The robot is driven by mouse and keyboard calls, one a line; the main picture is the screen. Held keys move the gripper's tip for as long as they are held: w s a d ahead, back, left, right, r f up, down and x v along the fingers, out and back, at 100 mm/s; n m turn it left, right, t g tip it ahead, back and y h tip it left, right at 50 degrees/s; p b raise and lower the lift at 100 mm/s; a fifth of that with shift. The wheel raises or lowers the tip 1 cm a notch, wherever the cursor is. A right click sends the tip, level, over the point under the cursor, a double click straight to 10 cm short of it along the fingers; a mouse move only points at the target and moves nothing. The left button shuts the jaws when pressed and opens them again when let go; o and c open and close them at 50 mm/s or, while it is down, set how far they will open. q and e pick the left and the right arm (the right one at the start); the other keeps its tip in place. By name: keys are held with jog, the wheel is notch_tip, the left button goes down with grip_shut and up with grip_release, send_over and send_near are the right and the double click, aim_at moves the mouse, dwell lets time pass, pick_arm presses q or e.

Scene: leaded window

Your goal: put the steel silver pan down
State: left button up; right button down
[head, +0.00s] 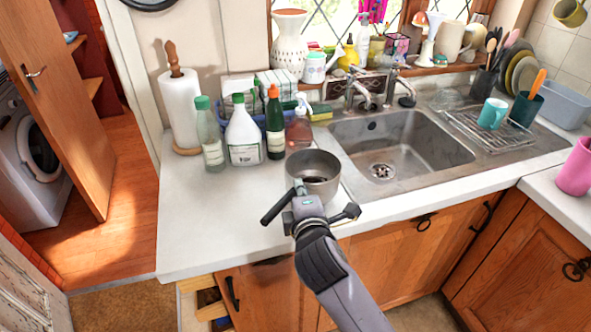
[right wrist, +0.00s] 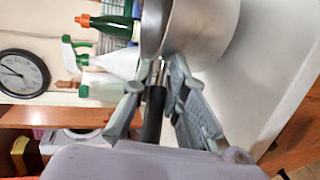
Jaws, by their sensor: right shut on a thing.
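The steel silver pan (head: 316,165) is upright over the worktop, just left of the sink; its body also shows in the right wrist view (right wrist: 205,35). I cannot tell whether its base touches the worktop. My right gripper (head: 301,192) is at the near side of the pan, shut on its dark handle; in the right wrist view the fingers (right wrist: 156,85) stand on either side of the handle (right wrist: 154,116). The handle's end sticks out to the left in the head view. My left gripper is not in view.
Bottles stand close behind the pan: a green one (head: 276,125), a white one (head: 244,138) and a clear one (head: 211,140). The sink (head: 410,145) is to the right. The white worktop (head: 215,225) is clear at the front left.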

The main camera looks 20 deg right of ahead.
aim_at(292, 168)
jog(key=w, duration=0.3)
jog(key=w+d, duration=0.1)
jog(key=w, duration=0.3)
jog(key=w+p, duration=0.1)
jog(key=w, duration=0.2)
jog(key=shift+w+d+r, duration=0.1)
jog(key=shift+w+d, duration=0.2)
jog(key=shift+w, duration=0.05)
jog(key=shift+w+f, duration=0.1)
jog(key=shift+f, duration=0.1)
notch_tip(292, 168, down, 3)
jog(key=shift+f, duration=0.1)
jog(key=c, duration=2)
grip_release()
jog(key=shift+f, duration=0.1)
jog(key=shift+c, duration=0.2)
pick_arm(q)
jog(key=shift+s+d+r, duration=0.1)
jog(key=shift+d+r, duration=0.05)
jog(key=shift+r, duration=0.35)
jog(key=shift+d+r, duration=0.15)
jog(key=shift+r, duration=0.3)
pick_arm(e)
jog(key=o, duration=0.5)
jog(key=shift+c, duration=0.2)
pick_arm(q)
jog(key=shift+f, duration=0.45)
pick_arm(e)
jog(key=v, duration=1.2)
